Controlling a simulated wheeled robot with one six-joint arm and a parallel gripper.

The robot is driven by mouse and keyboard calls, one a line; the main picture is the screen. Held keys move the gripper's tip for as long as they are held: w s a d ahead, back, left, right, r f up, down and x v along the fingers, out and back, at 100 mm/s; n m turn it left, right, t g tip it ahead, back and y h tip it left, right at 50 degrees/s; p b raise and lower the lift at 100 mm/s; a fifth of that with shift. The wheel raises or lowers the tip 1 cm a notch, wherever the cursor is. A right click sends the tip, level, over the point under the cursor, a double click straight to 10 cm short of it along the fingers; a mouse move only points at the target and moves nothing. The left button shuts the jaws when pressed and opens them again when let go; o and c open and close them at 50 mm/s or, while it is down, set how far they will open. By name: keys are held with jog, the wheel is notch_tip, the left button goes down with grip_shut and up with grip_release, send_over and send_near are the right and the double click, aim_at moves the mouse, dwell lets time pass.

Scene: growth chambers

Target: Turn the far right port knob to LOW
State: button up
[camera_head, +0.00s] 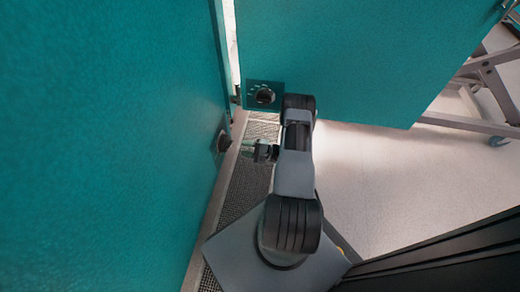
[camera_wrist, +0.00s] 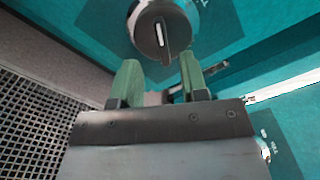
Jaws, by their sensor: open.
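A dark round port knob with a white pointer line (camera_wrist: 162,32) sits on a teal panel, just beyond my fingertips in the wrist view. Its pointer stands nearly upright in that picture; the plate's lettering is too small to read. In the head view, a knob (camera_head: 222,141) shows edge-on on the left teal panel, and another knob (camera_head: 265,96) faces the camera on the far teal panel. My gripper (camera_wrist: 159,74) is open, its two green fingers apart and empty, below the near knob. In the head view my gripper (camera_head: 255,151) points left towards the left panel's knob, apart from it.
A dark grated floor strip (camera_head: 240,185) runs along the left panel. Another marked plate (camera_wrist: 285,145) shows at the lower right of the wrist view. Pale floor (camera_head: 370,180) lies open to the right, with a wheeled metal frame (camera_head: 490,85) at the far right.

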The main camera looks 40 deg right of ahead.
jog(key=p+v, duration=0.1)
jog(key=v, duration=0.6)
jog(key=shift+s, duration=0.2)
jog(key=shift+d, duration=0.1)
jog(key=shift+r, duration=0.1)
jog(key=w+a+r+n+g+p, duration=0.1)
jog(key=a+r+n+g+p, duration=0.3)
jog(key=r, duration=0.7)
jog(key=w+a+r+n+g+p, duration=0.15)
jog(key=a+r+g+p, duration=0.35)
jog(key=r, duration=0.6)
jog(key=a+r+n+g+p, duration=0.25)
jog(key=r+p, duration=0.35)
jog(key=r, duration=0.6)
jog(key=s+a+r+n+h+p, duration=0.2)
jog(key=s+r+h+p, duration=0.2)
jog(key=r, duration=0.8)
jog(key=s+a+r+n+t+h+p, duration=0.1)
jog(key=s+a+r+n+h+p, duration=0.2)
jog(key=r+p, duration=0.6)
jog(key=s+a+r+n+t+h+p, duration=0.1)
jog(key=s+r+h+p, duration=0.4)
jog(key=r, duration=1.1)
jog(key=shift+s+a+r+n+p, duration=0.25)
jog(key=shift+a+n+p, duration=0.55)
jog(key=shift+a+p, duration=0.45)
